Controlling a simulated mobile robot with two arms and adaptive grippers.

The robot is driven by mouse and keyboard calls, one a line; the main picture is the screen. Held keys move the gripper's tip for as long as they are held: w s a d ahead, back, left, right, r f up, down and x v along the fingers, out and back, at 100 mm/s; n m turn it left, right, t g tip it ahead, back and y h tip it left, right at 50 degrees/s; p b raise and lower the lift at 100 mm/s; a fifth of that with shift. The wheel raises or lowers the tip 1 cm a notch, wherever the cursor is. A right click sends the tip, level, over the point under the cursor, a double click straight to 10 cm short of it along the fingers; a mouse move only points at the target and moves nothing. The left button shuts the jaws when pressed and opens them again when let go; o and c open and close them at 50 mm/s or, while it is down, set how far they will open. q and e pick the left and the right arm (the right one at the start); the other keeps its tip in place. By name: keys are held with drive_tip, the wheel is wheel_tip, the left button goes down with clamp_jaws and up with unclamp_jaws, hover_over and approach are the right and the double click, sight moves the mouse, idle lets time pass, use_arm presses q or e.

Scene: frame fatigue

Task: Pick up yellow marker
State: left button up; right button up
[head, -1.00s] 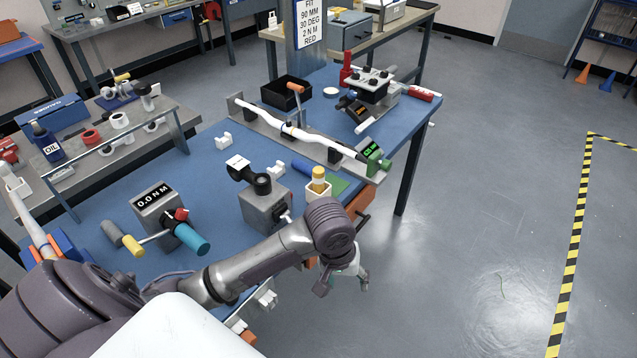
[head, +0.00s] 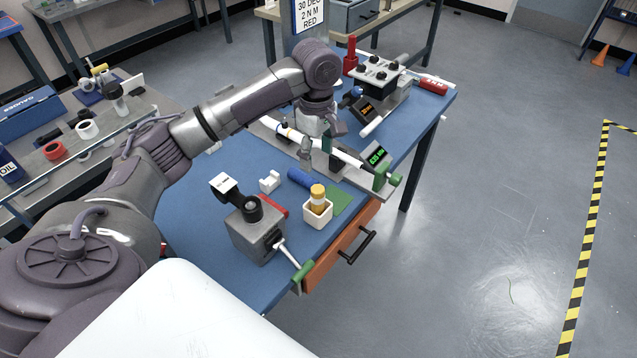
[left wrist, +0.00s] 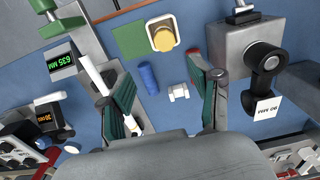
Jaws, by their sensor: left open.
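A yellow, marker-like cylinder (head: 318,192) stands upright in a small white cup (head: 317,215) near the front edge of the blue bench. In the left wrist view its rounded yellow top (left wrist: 163,39) shows inside the white cup near the top, beyond my fingers. My left gripper (head: 317,150) is open and empty, farther back on the bench than the cup and above the frame fixture. In the left wrist view its two fingers (left wrist: 155,78) are spread wide, and a blue cylinder on the bench shows between them. My right gripper is not in view.
The blue cylinder (head: 305,179) and a green pad (head: 340,202) lie beside the cup. A grey gauge block (head: 256,232) with a green-tipped lever stands left of it. The frame fixture (head: 381,152) has a green display. An orange drawer (head: 330,262) is below the edge.

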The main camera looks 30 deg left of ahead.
sight(317, 188)
use_arm(q)
drive_tip(key=shift+f, duration=0.4)
drive_tip(key=f, duration=0.1)
drive_tip(key=s+f, duration=0.1)
drive_tip(key=f, duration=0.1)
drive_tip(key=d+f, duration=0.1)
drive_tip(key=f, duration=0.1)
drive_tip(key=shift+s+f+p, duration=0.15)
drive_tip(key=shift+p, duration=0.2)
wheel_tip(317, 188, down, 3)
drive_tip(key=shift+f+p, duration=0.1)
drive_tip(key=shift+p, duration=0.35)
wheel_tip(317, 188, down, 2)
drive_tip(key=shift+f, duration=0.8)
drive_tip(key=shift+c, duration=1.1)
clamp_jaws()
drive_tip(key=shift+r+b, duration=0.45)
drive_tip(key=shift+r, duration=4.65)
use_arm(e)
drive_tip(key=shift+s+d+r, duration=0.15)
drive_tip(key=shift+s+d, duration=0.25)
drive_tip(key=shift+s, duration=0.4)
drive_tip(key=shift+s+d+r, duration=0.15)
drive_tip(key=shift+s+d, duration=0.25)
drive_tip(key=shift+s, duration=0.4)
